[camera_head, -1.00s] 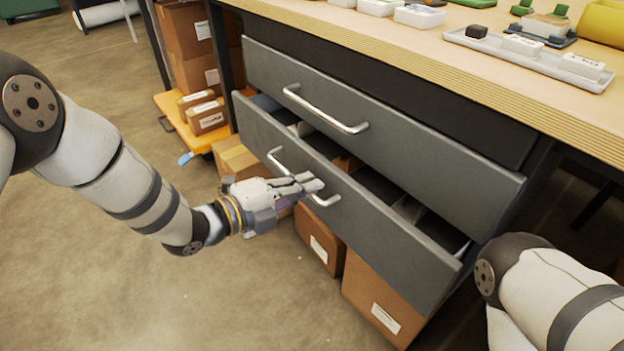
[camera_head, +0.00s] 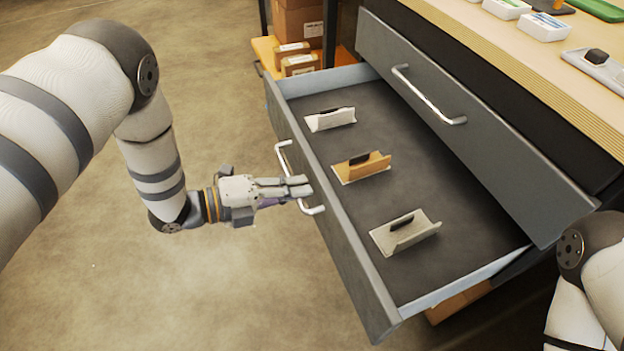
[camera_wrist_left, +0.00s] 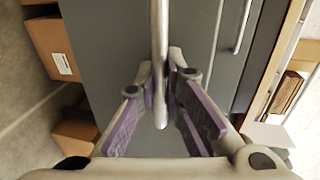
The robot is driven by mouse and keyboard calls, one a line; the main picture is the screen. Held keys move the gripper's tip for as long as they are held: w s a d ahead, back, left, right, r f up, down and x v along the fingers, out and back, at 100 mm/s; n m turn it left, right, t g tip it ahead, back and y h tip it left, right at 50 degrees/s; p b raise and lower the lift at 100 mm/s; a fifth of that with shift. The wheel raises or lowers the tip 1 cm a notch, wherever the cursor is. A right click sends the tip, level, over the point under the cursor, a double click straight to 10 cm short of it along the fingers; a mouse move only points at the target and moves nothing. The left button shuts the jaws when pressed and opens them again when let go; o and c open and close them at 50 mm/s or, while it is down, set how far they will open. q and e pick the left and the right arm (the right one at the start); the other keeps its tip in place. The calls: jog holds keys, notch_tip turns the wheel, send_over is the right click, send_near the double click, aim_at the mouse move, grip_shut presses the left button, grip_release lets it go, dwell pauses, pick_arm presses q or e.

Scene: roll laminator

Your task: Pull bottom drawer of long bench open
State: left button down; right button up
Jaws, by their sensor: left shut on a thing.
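The bottom drawer (camera_head: 340,240) of the long bench is pulled far out, and its inside floor shows. Its silver bar handle (camera_head: 283,158) is on the dark grey front. My left gripper (camera_head: 298,188) is shut on this handle, toward its lower end in the head view. In the left wrist view the handle (camera_wrist_left: 160,50) runs between the two purple-padded fingers, in front of the grey drawer front (camera_wrist_left: 105,40). My right gripper is not in view; only part of my right arm shows at the right edge.
The drawer holds a white holder (camera_head: 330,119), an orange holder (camera_head: 362,167) and a pale holder (camera_head: 405,232). The upper drawer (camera_head: 480,130) is above. The wooden benchtop (camera_head: 500,55) carries small items. Cardboard boxes (camera_head: 298,25) stand behind. Floor at left is clear.

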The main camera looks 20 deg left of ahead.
pick_arm(q)
jog(key=shift+s+a, duration=0.15)
jog(key=shift+a, duration=0.15)
jog(key=c, duration=1.7)
grip_release()
jog(key=shift+s, duration=0.1)
jog(key=v, duration=1.2)
